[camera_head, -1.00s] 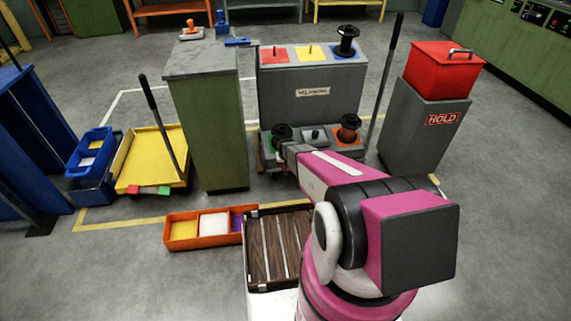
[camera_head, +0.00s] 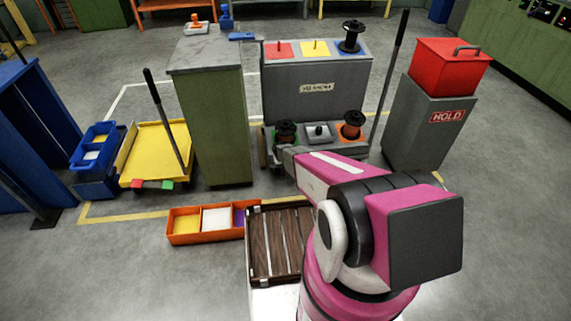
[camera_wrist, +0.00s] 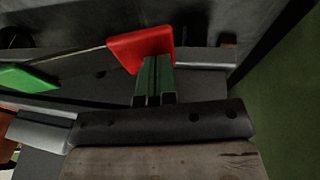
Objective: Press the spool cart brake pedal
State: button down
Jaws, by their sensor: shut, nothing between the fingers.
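The grey spool cart (camera_head: 313,92) stands at the centre in the head view, with black and orange spools on its low front deck. In the wrist view a red pedal (camera_wrist: 140,46) sits at top centre and a green pedal (camera_wrist: 28,78) is at the left edge. My gripper (camera_wrist: 155,64) is shut and empty, its fingertips at the lower edge of the red pedal. I cannot tell whether they touch it. In the head view my arm hides the gripper and the pedals.
A yellow cart (camera_head: 152,145) with small red and green tabs stands left of a green cabinet (camera_head: 212,130). A grey HOLD stand (camera_head: 425,128) with a red box (camera_head: 448,68) is at right.

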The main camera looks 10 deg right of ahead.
jog(key=shift+f, duration=0.2)
dwell(0.5)
jog(key=w+a+v, duration=0.1)
jog(key=a+v, duration=0.1)
jog(key=v, duration=1.1)
jog(key=shift+s+a+r, duration=0.15)
jog(key=shift+a+r, duration=0.1)
jog(key=shift+a, duration=0.05)
